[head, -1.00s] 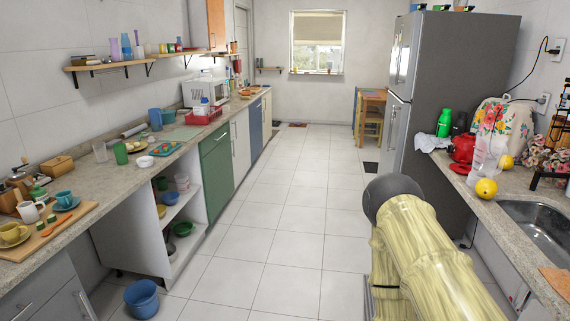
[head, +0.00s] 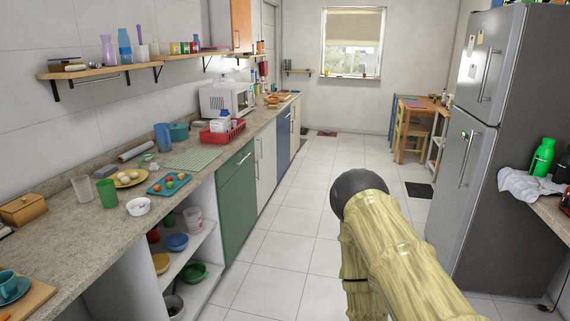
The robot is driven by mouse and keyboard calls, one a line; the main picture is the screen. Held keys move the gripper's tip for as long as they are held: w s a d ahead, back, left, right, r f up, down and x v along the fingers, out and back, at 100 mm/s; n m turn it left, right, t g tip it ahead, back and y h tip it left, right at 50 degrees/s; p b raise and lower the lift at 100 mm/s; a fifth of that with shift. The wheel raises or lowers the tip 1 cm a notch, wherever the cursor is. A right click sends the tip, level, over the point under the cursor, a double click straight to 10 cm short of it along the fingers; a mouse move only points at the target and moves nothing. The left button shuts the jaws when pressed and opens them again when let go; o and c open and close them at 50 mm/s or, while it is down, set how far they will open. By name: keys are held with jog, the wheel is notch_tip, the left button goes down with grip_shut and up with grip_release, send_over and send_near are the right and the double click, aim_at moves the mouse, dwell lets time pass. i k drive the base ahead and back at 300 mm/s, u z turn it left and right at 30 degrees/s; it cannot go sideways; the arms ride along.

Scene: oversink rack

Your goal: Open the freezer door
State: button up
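The grey fridge (head: 515,150) stands on the right side of the aisle, its front facing left toward the aisle. Its upper door (head: 472,85) has a long vertical handle (head: 486,75) and small notes stuck on it. Its lower door (head: 453,190) has its own vertical handle (head: 467,160). Both doors look shut. My arm rises from the bottom of the view, left of the fridge, ending in a dark rounded part. My gripper's fingers are not visible, and nothing shows it touching the fridge.
A long counter (head: 60,240) with dishes and open shelves runs along the left. The tiled floor (head: 290,235) between counter and fridge is clear. A wooden table (head: 425,104) and chair stand beyond the fridge. A right counter holds a green bottle (head: 542,157) and white cloth (head: 525,186).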

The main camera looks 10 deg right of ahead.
aim_at(493, 36)
jog(key=z, duration=0.1)
jog(key=i, duration=1.7)
jog(key=z, duration=0.6)
jog(key=i, duration=1.6)
jog(key=z, duration=0.65)
